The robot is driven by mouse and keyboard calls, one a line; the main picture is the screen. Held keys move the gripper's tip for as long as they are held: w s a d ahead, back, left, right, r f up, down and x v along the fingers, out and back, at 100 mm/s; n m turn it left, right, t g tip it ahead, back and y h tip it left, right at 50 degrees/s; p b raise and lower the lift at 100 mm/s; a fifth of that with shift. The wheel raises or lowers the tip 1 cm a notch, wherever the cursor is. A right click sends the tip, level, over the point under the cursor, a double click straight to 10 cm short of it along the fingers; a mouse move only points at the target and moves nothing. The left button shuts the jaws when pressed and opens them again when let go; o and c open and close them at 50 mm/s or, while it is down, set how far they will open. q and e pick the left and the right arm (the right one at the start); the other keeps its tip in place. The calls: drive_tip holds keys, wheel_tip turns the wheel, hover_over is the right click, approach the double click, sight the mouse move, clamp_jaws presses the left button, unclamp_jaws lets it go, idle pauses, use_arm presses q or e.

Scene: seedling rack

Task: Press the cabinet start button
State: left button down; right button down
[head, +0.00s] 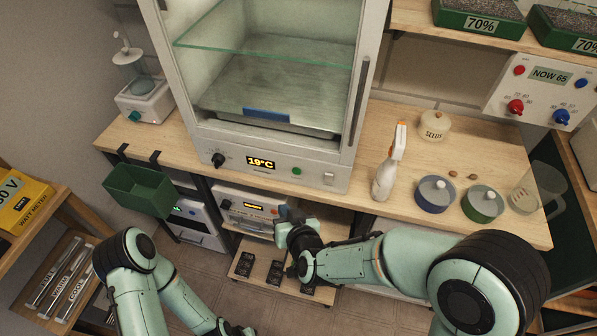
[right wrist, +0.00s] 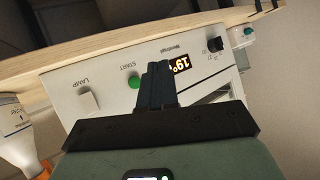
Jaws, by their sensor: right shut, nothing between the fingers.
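The cabinet (head: 180,60) stands on the wooden bench, with a lit 19°C display (head: 261,163) on its lower front panel. The round green start button (head: 297,171) sits right of the display. In the right wrist view the panel is upside down, and the green button (right wrist: 134,82) is labelled START. My right gripper (head: 284,213) is shut and empty, below and in front of the panel. Its fingers (right wrist: 158,70) appear just beside the button and partly cover the panel; contact cannot be told. My left gripper (head: 236,329) is low at the bottom edge, its fingers unclear.
A white LAMP switch (head: 328,178) is right of the button, and a black knob (head: 218,159) is left of the display. A spray bottle (head: 386,175) and two round tins stand on the bench to the right. A green bin (head: 140,190) hangs at the bench's left front.

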sight(296, 171)
drive_tip(key=shift+w, duration=0.1)
drive_tip(key=w+d, duration=0.2)
drive_tip(key=w, duration=0.6)
drive_tip(key=shift+d, duration=0.35)
drive_tip(key=shift+w, duration=0.15)
idle(1.9)
drive_tip(key=shift+w+d+b, duration=0.1)
drive_tip(key=shift+w+b, duration=0.2)
drive_tip(key=shift+w, duration=0.05)
drive_tip(key=shift+w+d, duration=0.15)
drive_tip(key=shift+w, duration=0.2)
idle(0.6)
idle(0.3)
drive_tip(key=shift+s+a, duration=0.25)
drive_tip(key=shift+s, duration=0.5)
drive_tip(key=shift+s, duration=0.1)
